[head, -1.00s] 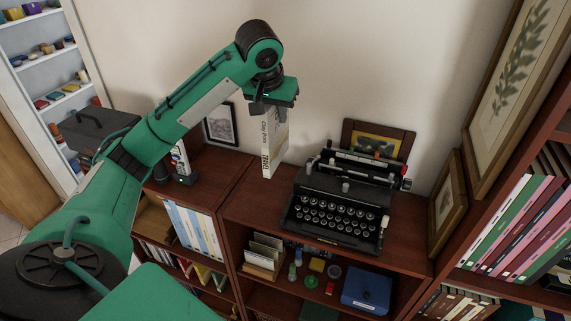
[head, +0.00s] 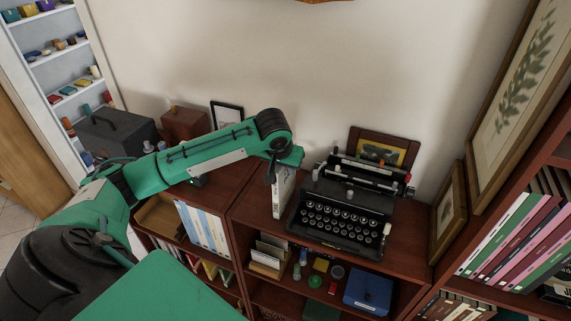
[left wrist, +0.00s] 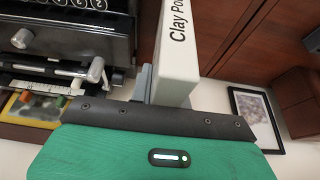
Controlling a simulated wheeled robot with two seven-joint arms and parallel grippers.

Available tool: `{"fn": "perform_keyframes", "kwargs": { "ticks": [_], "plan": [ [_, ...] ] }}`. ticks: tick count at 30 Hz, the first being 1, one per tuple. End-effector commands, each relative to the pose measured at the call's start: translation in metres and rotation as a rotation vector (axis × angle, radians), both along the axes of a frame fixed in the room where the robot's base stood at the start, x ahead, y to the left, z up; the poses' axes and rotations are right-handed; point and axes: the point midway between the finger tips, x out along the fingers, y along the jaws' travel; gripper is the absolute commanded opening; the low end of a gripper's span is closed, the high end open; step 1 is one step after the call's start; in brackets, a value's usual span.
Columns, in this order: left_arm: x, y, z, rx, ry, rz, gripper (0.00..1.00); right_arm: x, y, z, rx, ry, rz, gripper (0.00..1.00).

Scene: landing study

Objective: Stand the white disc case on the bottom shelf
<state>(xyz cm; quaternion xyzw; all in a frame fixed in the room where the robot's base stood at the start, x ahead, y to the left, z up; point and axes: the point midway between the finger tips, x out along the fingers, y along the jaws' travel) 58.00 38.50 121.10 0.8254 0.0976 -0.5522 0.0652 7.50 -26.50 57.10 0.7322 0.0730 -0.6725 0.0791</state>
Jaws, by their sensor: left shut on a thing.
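My left gripper (head: 277,168) is shut on the white disc case (head: 283,194), which hangs upright below it, just left of the black typewriter on the bookcase top. Its lower end is close to the wooden top; I cannot tell whether it touches. In the left wrist view the white case (left wrist: 179,50) shows a spine with black lettering beginning "Clay Po". The bookcase (head: 256,211) has open shelves below its top; its lowest shelf is mostly out of view. My right gripper is not in view.
The typewriter (head: 341,213) stands close right of the case, with a framed picture (head: 384,150) behind it. The shelf below holds upright cards (head: 268,254), small coloured items and a blue box (head: 367,290). Blue-white binders (head: 203,228) stand at left, books (head: 513,232) at right.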

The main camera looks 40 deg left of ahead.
Motion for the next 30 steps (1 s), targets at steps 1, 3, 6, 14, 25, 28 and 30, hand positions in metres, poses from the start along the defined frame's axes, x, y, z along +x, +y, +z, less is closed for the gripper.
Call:
{"fn": "perform_keyframes", "kwargs": {
  "ticks": [1, 3, 6, 14, 25, 28, 30],
  "plan": [
    [0.0, 0.0, -0.001, -0.001, -0.001, 0.0, 0.0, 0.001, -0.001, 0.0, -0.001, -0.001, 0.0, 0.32],
    [0.0, 0.0, -0.001, -0.001, -0.001, 0.0, 0.0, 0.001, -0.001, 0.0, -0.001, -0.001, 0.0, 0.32],
    [0.0, 0.0, -0.001, -0.001, -0.001, 0.0, 0.0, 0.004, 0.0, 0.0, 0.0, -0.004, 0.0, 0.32],
    [0.0, 0.0, -0.003, -0.001, 0.0, 0.0, 0.4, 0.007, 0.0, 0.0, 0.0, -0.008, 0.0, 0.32],
    [-0.002, -0.001, 0.005, 0.0, -0.003, 0.0, 0.4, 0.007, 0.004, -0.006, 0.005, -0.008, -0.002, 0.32],
    [-0.008, -0.002, 0.017, 0.0, -0.005, -0.003, 0.4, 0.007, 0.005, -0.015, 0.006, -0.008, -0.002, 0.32],
    [-0.013, -0.004, 0.031, -0.001, -0.006, -0.002, 0.4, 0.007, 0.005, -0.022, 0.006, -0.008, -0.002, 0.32]
  ]
}}
